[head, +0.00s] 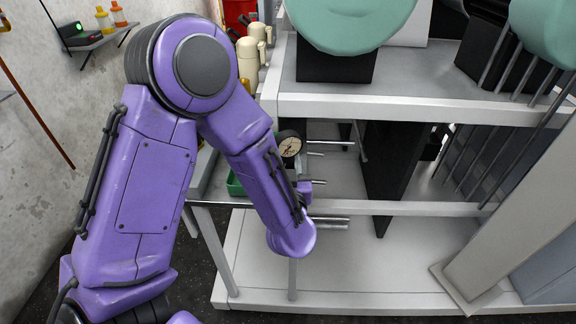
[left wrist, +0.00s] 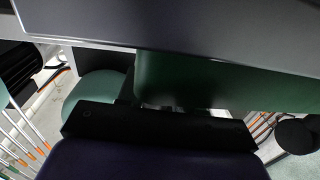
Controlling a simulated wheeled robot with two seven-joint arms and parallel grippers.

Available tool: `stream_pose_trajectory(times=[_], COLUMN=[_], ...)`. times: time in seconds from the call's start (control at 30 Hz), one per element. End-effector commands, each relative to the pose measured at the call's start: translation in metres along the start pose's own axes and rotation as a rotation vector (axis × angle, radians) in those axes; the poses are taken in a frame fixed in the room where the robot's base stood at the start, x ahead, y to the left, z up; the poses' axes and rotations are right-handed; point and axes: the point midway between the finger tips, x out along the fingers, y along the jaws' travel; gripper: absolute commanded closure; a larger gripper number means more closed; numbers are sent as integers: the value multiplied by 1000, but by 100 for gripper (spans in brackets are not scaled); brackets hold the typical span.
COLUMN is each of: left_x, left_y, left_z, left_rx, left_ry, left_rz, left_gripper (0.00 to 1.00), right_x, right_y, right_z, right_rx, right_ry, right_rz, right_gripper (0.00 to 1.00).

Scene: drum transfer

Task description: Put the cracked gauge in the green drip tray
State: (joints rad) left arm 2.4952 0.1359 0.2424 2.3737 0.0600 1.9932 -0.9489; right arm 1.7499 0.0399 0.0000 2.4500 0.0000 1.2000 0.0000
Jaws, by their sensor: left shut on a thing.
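The gauge (head: 290,146), with a round pale dial and a dark rim, is beside my purple left forearm, in front of the shelf unit. The dial is too small to show a crack. The green drip tray (head: 235,184) is mostly hidden behind that forearm; only a sliver shows at its left edge. My left gripper (left wrist: 160,118) shows as a dark bar in the left wrist view, close to a green panel (left wrist: 220,82). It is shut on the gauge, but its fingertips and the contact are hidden. My right gripper is not in view.
A grey and white shelf unit (head: 390,108) fills the middle and right, with teal-topped drums above. Cream bottles (head: 248,62) and a red container (head: 238,14) stand behind my arm. A small wall shelf (head: 92,42) is at upper left. Silver rods jut beside the gauge.

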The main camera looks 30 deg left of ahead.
Motion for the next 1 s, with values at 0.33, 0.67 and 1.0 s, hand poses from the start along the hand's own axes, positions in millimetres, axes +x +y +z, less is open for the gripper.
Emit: stream_pose_trajectory(times=[0.33, 0.67, 1.0], left_x=[0, 0, -68], left_y=[0, 0, 1], left_z=[3, 1, -7], left_rx=[-1, -1, 8], left_ry=[0, 0, -2], left_rz=[0, 0, 7], left_gripper=[49, 40, 40], right_x=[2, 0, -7], right_y=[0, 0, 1], right_z=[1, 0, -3], right_rx=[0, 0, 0], right_ry=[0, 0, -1], right_rz=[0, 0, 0], right_gripper=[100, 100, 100])
